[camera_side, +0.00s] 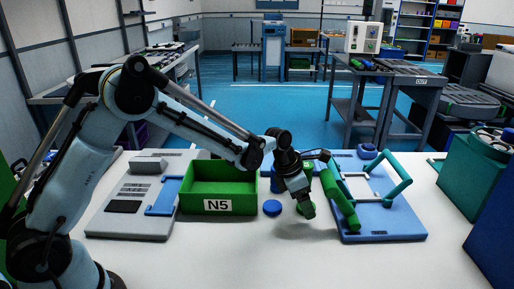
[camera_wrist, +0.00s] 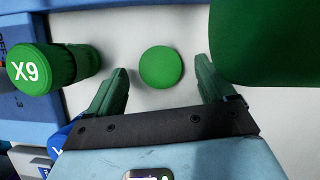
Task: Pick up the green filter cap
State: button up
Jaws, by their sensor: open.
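The green filter cap (camera_wrist: 160,67) is a round green disc lying on the white table in the wrist view. My gripper (camera_wrist: 162,74) is open, with one green finger on either side of the cap and a visible gap to each. Nothing is held between the fingers. In the side view my gripper (camera_side: 306,211) points down low over the table, right of a blue round cap (camera_side: 272,208). The green cap is mostly hidden behind the gripper there, with only a bit of green showing.
A green bin marked N5 (camera_side: 217,188) stands left of my gripper. A green cylinder (camera_side: 341,203) lies on a blue fixture (camera_side: 385,228) close on the right. A green X9 cylinder (camera_wrist: 60,64) shows in the wrist view. The table's front middle is clear.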

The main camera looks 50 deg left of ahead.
jog(key=shift+w+d+f, duration=0.1)
jog(key=shift+f, duration=0.25)
jog(key=c, duration=1.1)
jog(key=shift+r, duration=0.15)
